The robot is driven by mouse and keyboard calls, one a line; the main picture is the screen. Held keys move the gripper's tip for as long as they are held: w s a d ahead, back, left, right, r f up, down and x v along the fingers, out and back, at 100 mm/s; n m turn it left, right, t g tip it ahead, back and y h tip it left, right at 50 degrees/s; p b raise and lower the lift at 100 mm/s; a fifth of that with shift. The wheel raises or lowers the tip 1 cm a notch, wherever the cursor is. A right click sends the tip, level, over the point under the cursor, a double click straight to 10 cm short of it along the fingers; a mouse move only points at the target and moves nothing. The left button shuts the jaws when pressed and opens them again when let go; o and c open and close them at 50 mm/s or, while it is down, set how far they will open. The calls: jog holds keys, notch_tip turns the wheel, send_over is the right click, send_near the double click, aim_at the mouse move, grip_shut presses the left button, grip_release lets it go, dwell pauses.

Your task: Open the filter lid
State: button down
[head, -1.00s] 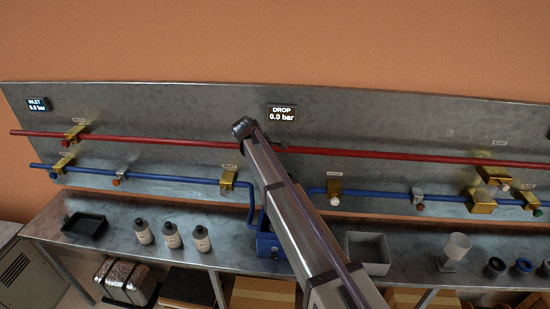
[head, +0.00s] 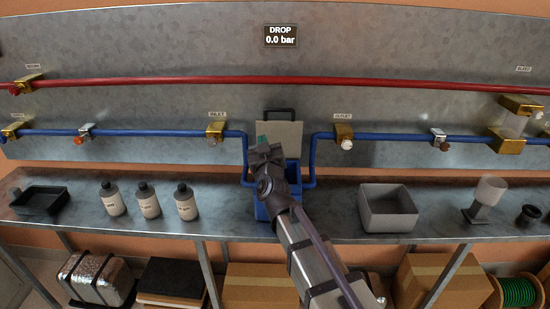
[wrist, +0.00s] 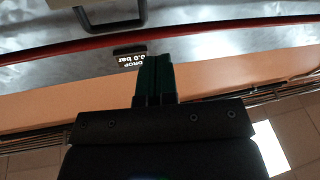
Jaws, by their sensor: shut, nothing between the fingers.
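The blue filter housing (head: 262,212) stands on the bench in the middle of the head view, between the inlet and outlet pipes. A light grey lid (head: 287,135) with a black handle (head: 280,113) stands raised at its back, against the panel. My gripper (head: 262,143) is in front of the lid, its green fingers shut and empty. My wrist hides much of the housing's opening. In the wrist view the shut fingers (wrist: 153,75) point up, and a dark handle (wrist: 110,18) shows apart from them at the top.
A blue pipe (head: 400,136) and a red pipe (head: 180,85) run along the panel, with brass valves (head: 215,130). Several bottles (head: 147,200) and a black tray (head: 40,202) stand left. A grey bin (head: 388,209) stands right.

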jog(key=s+d+f+m+t+h+b, duration=0.1)
jog(key=s+d+f+m+t+h, duration=0.15)
jog(key=d+m+h, duration=0.2)
jog(key=p, duration=0.5)
send_near(280, 109)
jog(key=shift+g+y, duration=0.25)
jog(key=x, duration=0.6)
jog(key=shift+w, duration=0.6)
jog(key=x, duration=0.2)
jog(key=f+x, duration=0.1)
jog(key=x, duration=0.2)
jog(key=shift+w+p, duration=0.25)
jog(key=shift+p, duration=0.05)
jog(key=shift+s, duration=0.1)
jog(key=shift+d, duration=0.1)
